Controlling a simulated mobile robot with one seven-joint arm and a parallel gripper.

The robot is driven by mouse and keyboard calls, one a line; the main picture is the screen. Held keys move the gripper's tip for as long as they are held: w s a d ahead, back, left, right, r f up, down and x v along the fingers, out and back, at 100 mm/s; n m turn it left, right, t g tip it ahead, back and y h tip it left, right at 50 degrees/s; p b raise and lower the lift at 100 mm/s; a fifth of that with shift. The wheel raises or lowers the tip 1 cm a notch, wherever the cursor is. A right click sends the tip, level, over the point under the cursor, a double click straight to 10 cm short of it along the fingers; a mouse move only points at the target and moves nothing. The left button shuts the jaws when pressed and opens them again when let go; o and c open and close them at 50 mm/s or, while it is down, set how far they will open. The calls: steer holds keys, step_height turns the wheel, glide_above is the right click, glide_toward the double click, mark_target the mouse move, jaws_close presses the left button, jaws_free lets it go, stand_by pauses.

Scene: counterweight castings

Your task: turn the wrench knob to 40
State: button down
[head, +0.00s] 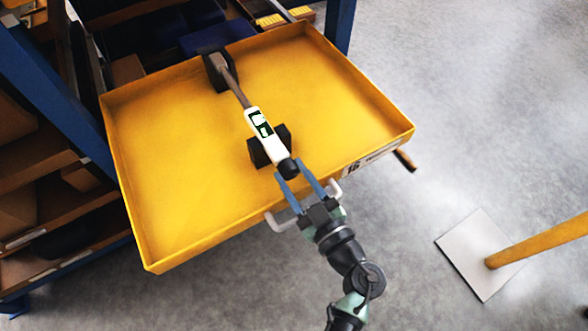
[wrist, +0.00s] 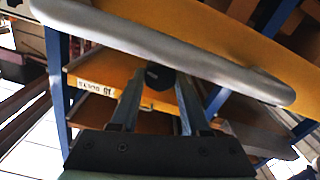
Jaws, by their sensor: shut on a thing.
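A wrench (head: 262,132) with a white and dark green grip section lies in the yellow tray (head: 170,205), its shaft running to the upper left. Its far head sits in a black block (head: 217,72), and its grip rests across another black block (head: 258,154). The black knob (head: 288,169) is at the near end, and it also shows in the wrist view (wrist: 159,76). My gripper (head: 291,171) reaches over the tray's front wall and is shut on the knob, with one finger on each side. The scale reading is too small to make out.
The tray's pale handle (head: 282,221) lies below my gripper; a thick grey bar (wrist: 170,52) crosses the wrist view. A blue-framed rack (head: 50,85) stands at left. A yellow post (head: 535,242) on a pale plate stands at right. The floor between is clear.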

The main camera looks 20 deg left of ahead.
steer(key=shift+n+p, duration=0.3)
steer(key=shift+n, duration=0.8)
steer(key=shift+c, duration=1.9)
jaws_free()
steer(key=shift+s+d, duration=0.1)
steer(key=p+v, duration=0.1)
steer(key=v, duration=1.1)
steer(key=shift+s+d+p, duration=0.25)
steer(key=shift+s+p, duration=0.05)
